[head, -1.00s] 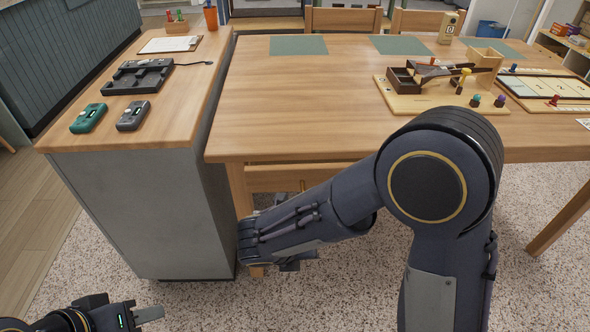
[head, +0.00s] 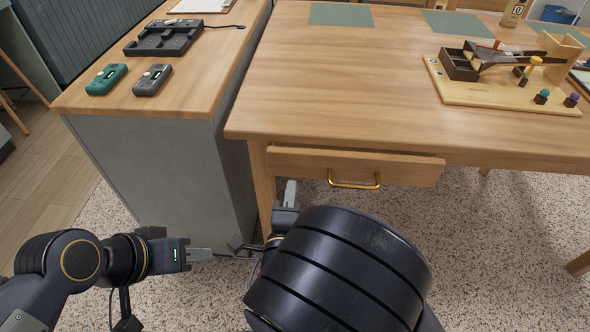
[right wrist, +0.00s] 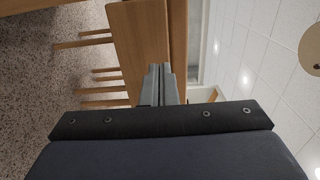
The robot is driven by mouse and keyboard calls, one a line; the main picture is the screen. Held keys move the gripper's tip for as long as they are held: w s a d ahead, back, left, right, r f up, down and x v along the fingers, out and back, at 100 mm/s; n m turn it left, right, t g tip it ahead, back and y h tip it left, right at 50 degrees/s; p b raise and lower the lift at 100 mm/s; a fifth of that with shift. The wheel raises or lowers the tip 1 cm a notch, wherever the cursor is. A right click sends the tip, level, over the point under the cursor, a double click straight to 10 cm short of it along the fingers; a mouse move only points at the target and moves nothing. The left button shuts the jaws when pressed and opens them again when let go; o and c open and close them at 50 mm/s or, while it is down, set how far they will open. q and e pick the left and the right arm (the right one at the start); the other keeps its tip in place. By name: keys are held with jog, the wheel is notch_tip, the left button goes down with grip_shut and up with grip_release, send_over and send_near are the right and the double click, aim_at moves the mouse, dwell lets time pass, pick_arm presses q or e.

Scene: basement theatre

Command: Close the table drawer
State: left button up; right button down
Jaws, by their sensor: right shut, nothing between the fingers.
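The wooden table (head: 350,80) has a drawer (head: 310,161) under its near edge, with a brass handle (head: 353,185) on its front. A thin strip of the front's top edge shows below the tabletop; how far the drawer stands out is hard to tell. My right gripper (head: 290,193) is shut and empty, pointing up, left of the handle and lower than the drawer front in the head view. Its closed fingers (right wrist: 161,84) show in the right wrist view against wood of the table. My left gripper (head: 200,254) is low at the left, away from the drawer; its finger gap is not visible.
A grey cabinet (head: 165,170) with a wooden top stands left of the table, holding a green device (head: 106,79), a dark device (head: 152,80) and a black tray (head: 165,38). A wooden game board (head: 500,92) lies on the table.

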aim_at(296, 157)
jog(key=w+b, duration=0.1)
jog(key=w, duration=0.6)
jog(key=shift+b, duration=0.35)
jog(key=shift+w, duration=0.15)
jog(key=shift+w, duration=0.2)
jog(key=w+p, duration=0.1)
jog(key=w, duration=0.3)
jog(key=shift+w+r, duration=0.1)
jog(key=shift+r, duration=0.05)
jog(key=shift+p, duration=0.35)
